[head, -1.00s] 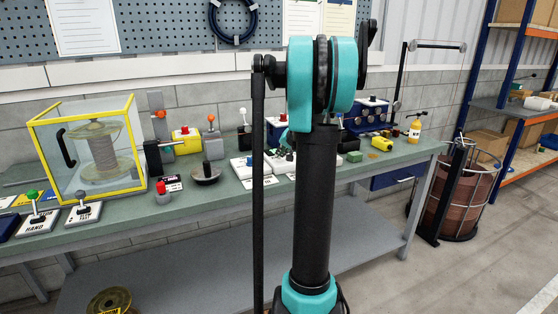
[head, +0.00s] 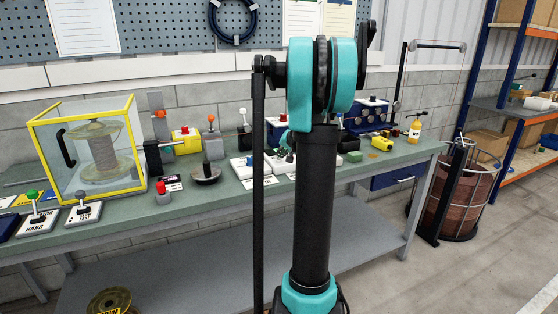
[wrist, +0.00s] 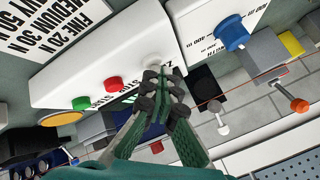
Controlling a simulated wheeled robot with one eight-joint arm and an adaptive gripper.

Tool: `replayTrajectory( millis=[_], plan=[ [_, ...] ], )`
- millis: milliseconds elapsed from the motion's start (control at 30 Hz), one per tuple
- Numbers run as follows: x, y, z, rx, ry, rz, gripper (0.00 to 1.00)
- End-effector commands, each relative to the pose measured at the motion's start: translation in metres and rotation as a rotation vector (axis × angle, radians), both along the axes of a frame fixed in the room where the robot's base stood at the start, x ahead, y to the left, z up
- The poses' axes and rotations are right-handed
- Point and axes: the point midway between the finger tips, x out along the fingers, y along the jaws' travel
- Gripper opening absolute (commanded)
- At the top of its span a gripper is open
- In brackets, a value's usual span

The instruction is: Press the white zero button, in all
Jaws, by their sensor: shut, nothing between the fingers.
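A white box (wrist: 95,62) carries a row of buttons in the wrist view. The white zero button (wrist: 153,59) is at the right end of the row, beside a partly covered label. My gripper (wrist: 163,80) is shut and empty, with its dark fingertips right at the white button and overlapping its lower edge in the picture. I cannot tell whether they touch it or whether it is pressed in.
A second white box with a blue knob (wrist: 231,33) stands close by. A lever with a white knob (wrist: 223,130) is near my fingers. A yellow-framed spool case (head: 88,148) stands at the bench's left.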

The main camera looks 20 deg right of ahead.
Motion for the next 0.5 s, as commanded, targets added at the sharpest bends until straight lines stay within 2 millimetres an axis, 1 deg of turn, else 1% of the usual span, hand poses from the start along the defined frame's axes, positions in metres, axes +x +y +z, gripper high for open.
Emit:
replayTrajectory(
  millis=[300,500],
  plan=[
    [0.0,0.0,0.015,0.0,0.0,0.0,0.0],
    [0.0,0.0,0.017,0.0,0.0,0.0,0.0]
  ],
)
